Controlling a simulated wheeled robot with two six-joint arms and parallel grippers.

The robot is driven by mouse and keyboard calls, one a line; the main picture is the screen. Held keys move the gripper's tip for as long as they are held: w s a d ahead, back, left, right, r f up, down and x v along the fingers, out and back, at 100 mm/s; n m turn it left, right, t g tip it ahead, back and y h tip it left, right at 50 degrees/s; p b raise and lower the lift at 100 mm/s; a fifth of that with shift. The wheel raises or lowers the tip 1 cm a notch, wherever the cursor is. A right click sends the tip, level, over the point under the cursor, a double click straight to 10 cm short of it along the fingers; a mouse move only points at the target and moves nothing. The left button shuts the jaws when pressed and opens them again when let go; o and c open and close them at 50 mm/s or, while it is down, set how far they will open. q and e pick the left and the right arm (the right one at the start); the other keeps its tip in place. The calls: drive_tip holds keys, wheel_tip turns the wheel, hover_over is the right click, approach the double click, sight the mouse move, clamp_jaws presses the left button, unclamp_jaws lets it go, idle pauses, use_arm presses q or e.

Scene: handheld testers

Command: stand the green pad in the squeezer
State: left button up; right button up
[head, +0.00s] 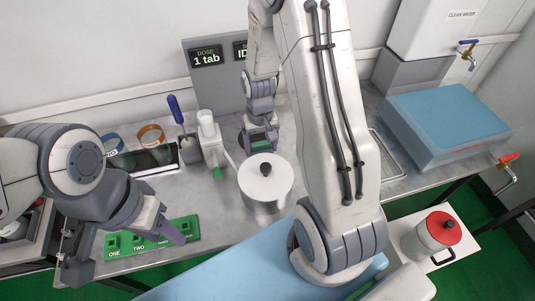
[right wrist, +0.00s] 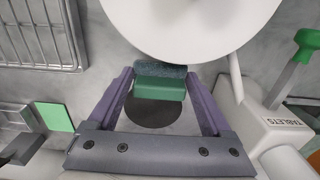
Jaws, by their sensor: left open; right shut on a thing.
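My right gripper (right wrist: 160,80) is shut on the green pad (right wrist: 160,88), a small block with a darker teal layer on one side. The pad sits between the fingertips, above a dark round patch (right wrist: 158,116). In the head view the right gripper (head: 262,142) is behind the white lidded pot; the pad cannot be made out clearly there. A grey fitting with an upright green plate (right wrist: 54,117) stands at the left of the right wrist view; I cannot tell whether it is the squeezer. My left gripper (head: 130,250) is open and empty over the green numbered tray (head: 192,228).
The white pot (head: 266,182) is close to the right gripper. A white tablet dispenser (head: 212,145) stands beside it. A wire rack (right wrist: 40,32) and a blue-topped box (head: 445,115) are on the other side. My right arm hides much of the counter's middle.

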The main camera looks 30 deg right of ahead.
sight(261, 151)
drive_tip(key=shift+f, duration=2.2)
drive_tip(key=shift+f, duration=0.2)
drive_tip(key=o, duration=1.3)
drive_tip(key=shift+c, duration=0.2)
drive_tip(key=shift+r, duration=0.15)
